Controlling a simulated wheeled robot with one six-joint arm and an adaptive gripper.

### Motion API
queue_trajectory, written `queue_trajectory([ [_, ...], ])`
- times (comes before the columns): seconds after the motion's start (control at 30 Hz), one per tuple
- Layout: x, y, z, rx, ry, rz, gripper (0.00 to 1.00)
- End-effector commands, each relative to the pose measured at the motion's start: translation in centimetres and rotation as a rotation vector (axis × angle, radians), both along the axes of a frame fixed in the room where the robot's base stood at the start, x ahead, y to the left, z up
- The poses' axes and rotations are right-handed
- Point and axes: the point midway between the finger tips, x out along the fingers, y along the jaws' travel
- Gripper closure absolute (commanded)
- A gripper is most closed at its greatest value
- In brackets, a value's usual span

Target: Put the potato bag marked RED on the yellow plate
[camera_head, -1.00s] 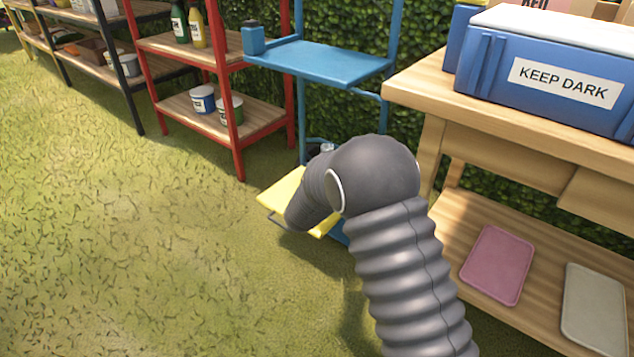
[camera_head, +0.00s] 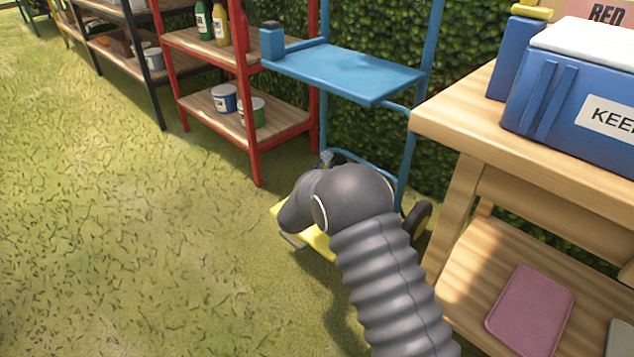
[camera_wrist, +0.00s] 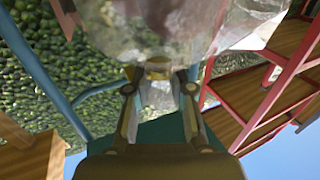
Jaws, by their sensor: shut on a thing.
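The yellow plate (camera_head: 318,242) is the low foot of a blue hand truck (camera_head: 345,70), partly hidden behind my arm. My gripper (camera_wrist: 158,72) shows in the wrist view, shut on a pale, see-through, bag-like thing (camera_wrist: 150,30) with a blurred, mottled inside. No lettering on it can be read. In the head view my arm reaches down over the plate and hides the gripper. A pinkish surface lettered RED (camera_head: 607,14) stands at the top right, behind the blue box, cut by the frame edge.
A wooden table (camera_head: 460,118) at the right carries a blue box (camera_head: 545,100) with a white lid. Its lower shelf holds a pink board (camera_head: 530,308). A red-framed shelf (camera_head: 245,115) stands left of the hand truck. Open grass (camera_head: 120,240) lies at the left.

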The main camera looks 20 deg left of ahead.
Motion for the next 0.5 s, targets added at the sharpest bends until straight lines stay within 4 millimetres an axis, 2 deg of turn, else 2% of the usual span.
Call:
queue_trajectory([
  [0.03,-0.1,0.9,-0.3,0.002,-0.004,0.002,1.0],
  [0.2,-0.2,2.4,-1.1,0.001,-0.004,0.002,1.0],
  [0.37,-0.3,2.7,-1.7,0.001,-0.003,0.002,1.0],
  [0.5,-0.3,2.7,-3.4,-0.001,-0.001,0.002,1.0],
])
